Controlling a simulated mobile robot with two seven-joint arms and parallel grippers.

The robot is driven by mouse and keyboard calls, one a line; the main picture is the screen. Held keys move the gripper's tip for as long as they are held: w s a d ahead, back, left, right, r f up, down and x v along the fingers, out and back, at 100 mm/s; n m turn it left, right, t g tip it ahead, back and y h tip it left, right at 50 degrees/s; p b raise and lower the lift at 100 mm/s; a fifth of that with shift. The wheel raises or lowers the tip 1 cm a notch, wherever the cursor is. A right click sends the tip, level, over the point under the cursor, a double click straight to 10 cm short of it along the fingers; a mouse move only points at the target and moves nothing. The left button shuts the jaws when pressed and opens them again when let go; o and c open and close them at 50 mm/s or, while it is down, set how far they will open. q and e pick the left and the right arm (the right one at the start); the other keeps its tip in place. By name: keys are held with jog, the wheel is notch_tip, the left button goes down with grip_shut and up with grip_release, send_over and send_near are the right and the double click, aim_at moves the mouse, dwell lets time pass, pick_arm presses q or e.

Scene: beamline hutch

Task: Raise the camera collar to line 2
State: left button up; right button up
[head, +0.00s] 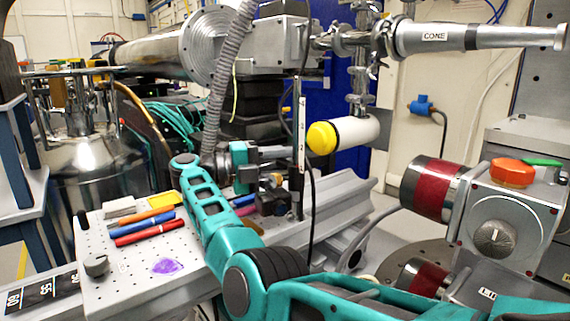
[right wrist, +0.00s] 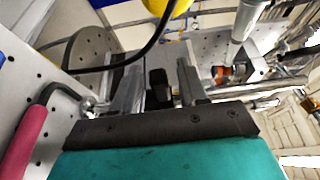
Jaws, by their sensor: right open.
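A dark upright post (head: 297,206) carries a white scale strip (head: 302,125) with small marks, too small to read. A small dark block (head: 271,201), possibly the camera collar, sits low beside the post. My right gripper (head: 284,167) is open just left of the post, its fingers pointing right towards it. In the right wrist view my right gripper's two fingers (right wrist: 160,85) stand apart, with a black piece (right wrist: 158,86) showing between or beyond them. I cannot tell whether the fingers touch it. My left gripper is not in view.
A perforated plate (head: 160,285) at left holds pens (head: 150,231), a knob (head: 96,265) and a purple patch (head: 167,266). A white cylinder with a yellow cap (head: 322,138) hangs right of the post. A black cable (head: 310,200) hangs close to the post.

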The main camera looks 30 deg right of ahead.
grip_shut()
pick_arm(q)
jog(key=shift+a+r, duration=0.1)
pick_arm(e)
jog(key=shift+r, duration=0.1)
dwell(0.4)
